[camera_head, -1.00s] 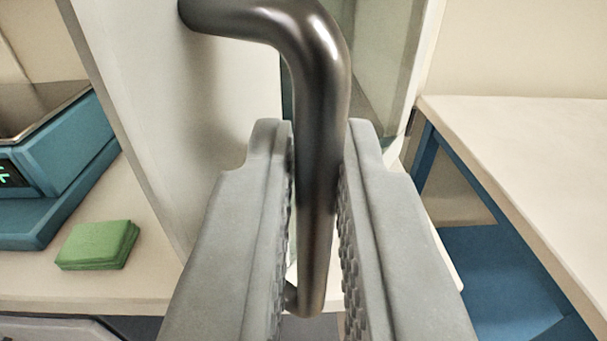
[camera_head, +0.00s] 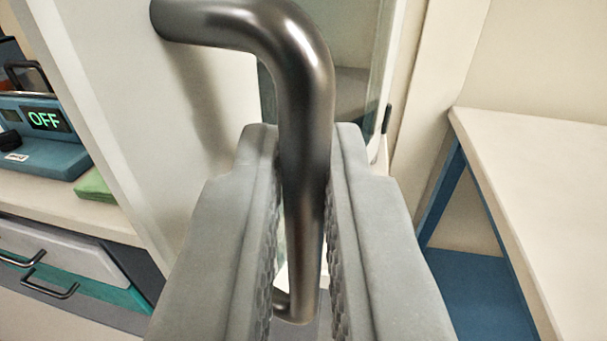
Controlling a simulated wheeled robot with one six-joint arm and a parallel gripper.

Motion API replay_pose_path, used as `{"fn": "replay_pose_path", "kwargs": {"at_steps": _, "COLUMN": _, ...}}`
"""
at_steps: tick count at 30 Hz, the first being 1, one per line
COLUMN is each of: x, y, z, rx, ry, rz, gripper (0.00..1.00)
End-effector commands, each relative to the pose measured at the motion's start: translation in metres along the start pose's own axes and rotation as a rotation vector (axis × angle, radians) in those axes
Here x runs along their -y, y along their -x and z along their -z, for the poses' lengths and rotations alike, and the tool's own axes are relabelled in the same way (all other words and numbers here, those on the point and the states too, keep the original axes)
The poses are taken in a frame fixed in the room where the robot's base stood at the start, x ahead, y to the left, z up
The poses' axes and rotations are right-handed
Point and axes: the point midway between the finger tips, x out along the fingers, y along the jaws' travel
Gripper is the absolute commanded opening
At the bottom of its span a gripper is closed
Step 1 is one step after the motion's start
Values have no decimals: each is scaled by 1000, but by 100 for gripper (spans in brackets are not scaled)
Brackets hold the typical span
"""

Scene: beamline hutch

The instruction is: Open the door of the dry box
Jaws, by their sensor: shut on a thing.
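The dark metal bar handle (camera_head: 305,150) of the dry box door stands upright between my fingers. My gripper (camera_head: 303,150) is shut on this handle, with a ridged pad on each side of it. The pale door (camera_head: 120,110) carries the handle and stands swung out at an angle, its face running down the left of the handle. Behind it, part of the dry box's glassy interior (camera_head: 350,60) shows to the right of the handle. My fingers hide the lower part of the door.
At left a blue device (camera_head: 40,135) with a green "OFF" display and a green block (camera_head: 95,187) rest on a counter, above drawers with bar handles (camera_head: 48,287). At right stands a pale-topped table (camera_head: 540,160) with a blue frame and shelf.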

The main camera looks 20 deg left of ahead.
Motion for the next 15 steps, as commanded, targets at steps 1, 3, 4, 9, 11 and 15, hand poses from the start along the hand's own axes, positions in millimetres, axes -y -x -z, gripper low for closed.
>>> {"fn": "replay_pose_path", "kwargs": {"at_steps": 1, "x": -10, "y": 2, "z": -2, "rx": 3, "ry": -1, "rz": 18, "gripper": 0}}
{"fn": "replay_pose_path", "kwargs": {"at_steps": 3, "x": -20, "y": 6, "z": -3, "rx": 4, "ry": -3, "rz": 55, "gripper": 0}}
{"fn": "replay_pose_path", "kwargs": {"at_steps": 4, "x": -23, "y": 7, "z": -3, "rx": 3, "ry": -2, "rz": 72, "gripper": 0}}
{"fn": "replay_pose_path", "kwargs": {"at_steps": 9, "x": -48, "y": 14, "z": -4, "rx": 3, "ry": -3, "rz": 166, "gripper": 0}}
{"fn": "replay_pose_path", "kwargs": {"at_steps": 11, "x": -56, "y": 15, "z": -3, "rx": 2, "ry": -3, "rz": 198, "gripper": 0}}
{"fn": "replay_pose_path", "kwargs": {"at_steps": 15, "x": -74, "y": 18, "z": -4, "rx": 3, "ry": -3, "rz": 266, "gripper": 0}}
